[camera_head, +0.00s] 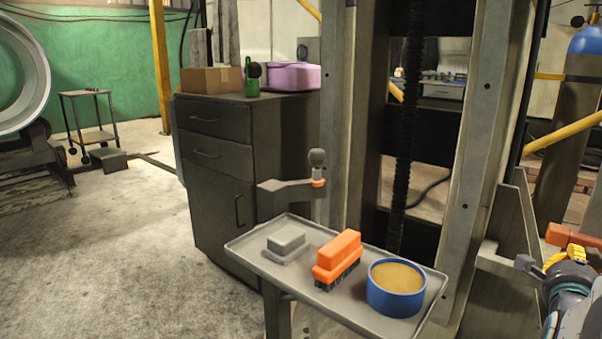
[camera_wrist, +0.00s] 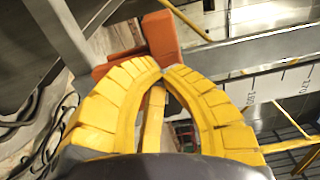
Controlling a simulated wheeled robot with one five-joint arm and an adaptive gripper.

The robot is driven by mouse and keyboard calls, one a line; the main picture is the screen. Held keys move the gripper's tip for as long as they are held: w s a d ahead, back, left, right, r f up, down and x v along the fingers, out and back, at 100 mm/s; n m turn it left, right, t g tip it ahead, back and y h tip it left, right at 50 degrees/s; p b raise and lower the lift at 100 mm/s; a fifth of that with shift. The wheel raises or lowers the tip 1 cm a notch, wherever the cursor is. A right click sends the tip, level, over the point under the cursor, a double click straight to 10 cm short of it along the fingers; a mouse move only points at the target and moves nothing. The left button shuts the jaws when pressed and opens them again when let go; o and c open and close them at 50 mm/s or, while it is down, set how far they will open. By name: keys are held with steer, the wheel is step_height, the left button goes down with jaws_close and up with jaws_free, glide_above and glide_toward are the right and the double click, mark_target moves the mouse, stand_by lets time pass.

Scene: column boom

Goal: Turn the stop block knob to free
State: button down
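An orange block-like part (camera_head: 572,236), which may be the stop block knob, shows at the right edge in the head view, by a grey bracket. In the wrist view an orange part (camera_wrist: 160,38) with a wider piece to its left lies just beyond my fingertips. My gripper (camera_wrist: 163,72) has two curved yellow fingers whose tips meet or nearly meet. I see nothing clearly held between the tips. In the head view my arm covers the area below the orange part. Any knob marking is not readable.
A grey tray (camera_head: 248,252) holds a grey block (camera_head: 286,241), an orange brush (camera_head: 338,259) and a blue tub (camera_head: 396,288). Steel column uprights (camera_head: 478,170) stand close by. Open floor lies left.

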steer(key=shift+f, duration=0.2)
stand_by(0.3)
steer(key=shift+v, duration=2.95)
steer(key=c, duration=1.9)
jaws_free()
steer(key=shift+c, duration=0.2)
steer(key=shift+s+a+r, duration=0.2)
steer(key=shift+s+a, duration=0.1)
steer(key=shift+s, duration=0.1)
jaws_close()
steer(key=x, duration=0.7)
steer(key=shift+r, duration=0.1)
